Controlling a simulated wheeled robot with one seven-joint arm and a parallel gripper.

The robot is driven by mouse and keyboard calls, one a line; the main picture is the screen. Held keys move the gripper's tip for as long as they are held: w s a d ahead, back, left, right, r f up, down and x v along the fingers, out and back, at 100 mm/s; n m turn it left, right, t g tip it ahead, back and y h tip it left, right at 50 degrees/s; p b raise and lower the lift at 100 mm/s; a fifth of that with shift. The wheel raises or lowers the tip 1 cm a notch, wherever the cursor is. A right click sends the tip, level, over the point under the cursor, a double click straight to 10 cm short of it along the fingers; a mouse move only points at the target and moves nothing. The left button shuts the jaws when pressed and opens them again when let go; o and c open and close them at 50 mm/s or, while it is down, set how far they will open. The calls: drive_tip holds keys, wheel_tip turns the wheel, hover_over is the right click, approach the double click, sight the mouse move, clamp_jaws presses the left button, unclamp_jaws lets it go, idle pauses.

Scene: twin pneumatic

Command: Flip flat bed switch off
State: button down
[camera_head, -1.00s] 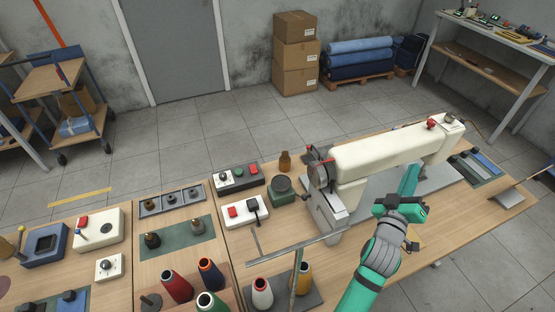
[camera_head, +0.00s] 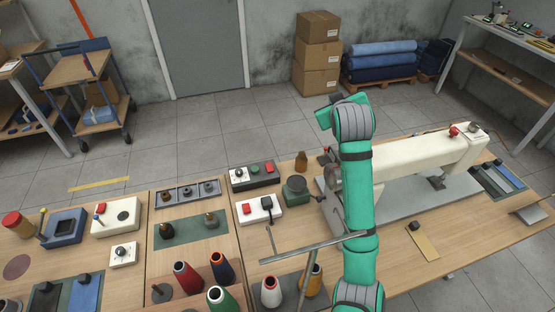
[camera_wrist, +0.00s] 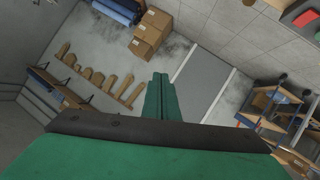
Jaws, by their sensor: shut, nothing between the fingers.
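The white flat-bed sewing machine (camera_head: 430,155) stands on the right bench, partly hidden behind my raised arm. A red knob (camera_head: 454,131) and a small white box with a dark knob (camera_head: 473,128) sit on its far end. A white switch box (camera_head: 261,209) with a red button and a black lever lies left of the machine. Behind it is a dark and white box (camera_head: 253,175) with a knob, a green button and a red button. I cannot tell which switch is the flat bed's. My gripper (camera_wrist: 160,80) is shut and empty, raised high, away from the switches.
A metal bar stand (camera_head: 314,246) and thread cones (camera_head: 271,292) stand in front of the switch box. A brown bottle (camera_head: 301,162) and a dark round pot (camera_head: 296,188) are beside the machine. More control boxes (camera_head: 116,216) fill the left benches.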

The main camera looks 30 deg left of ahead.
drive_tip(key=s+a+g+h, duration=0.2)
drive_tip(key=a, duration=0.1)
drive_tip(key=m+g, duration=0.2)
drive_tip(key=g, duration=0.4)
hover_over(271, 166)
drive_tip(key=s+d, duration=0.4)
wheel_tip(271, 166, down, 14)
drive_tip(key=shift+w+d+f+h, duration=0.15)
drive_tip(key=shift+w+d+h, duration=0.1)
drive_tip(key=shift+w+h, duration=0.05)
drive_tip(key=x, duration=1.4)
drive_tip(key=shift+s+d, duration=0.15)
drive_tip(key=shift+s, duration=0.1)
drive_tip(key=shift+f, duration=0.1)
drive_tip(key=shift+s, duration=0.1)
